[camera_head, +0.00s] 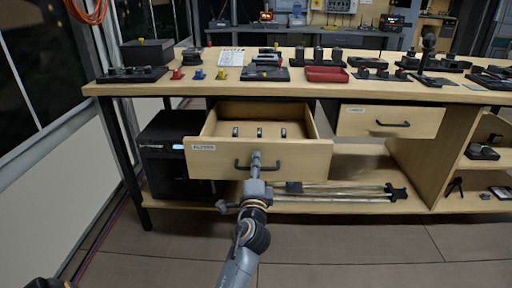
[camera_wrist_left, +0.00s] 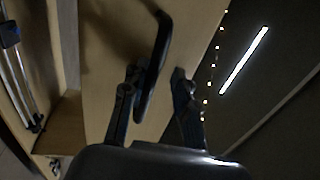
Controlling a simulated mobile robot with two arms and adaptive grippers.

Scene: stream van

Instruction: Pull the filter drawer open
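The filter drawer (camera_head: 258,158) is the left wooden drawer under the workbench, with a white label at its upper left. It stands pulled out, and its inside shows several small dark round-edged items in a row. Its black bar handle (camera_head: 243,167) is on the front; it also shows in the left wrist view (camera_wrist_left: 160,50). My left gripper (camera_head: 256,158) is at the handle. In the left wrist view its two fingers (camera_wrist_left: 155,88) are spread, with the handle bar between them and a gap to the right finger. My right gripper is not in view.
A second labelled drawer (camera_head: 390,121) to the right is closed. The workbench top (camera_head: 215,88) holds trays, blocks and small tools. A black box (camera_head: 172,150) and a folded stand (camera_head: 340,190) are on the lower shelf. The floor in front is clear.

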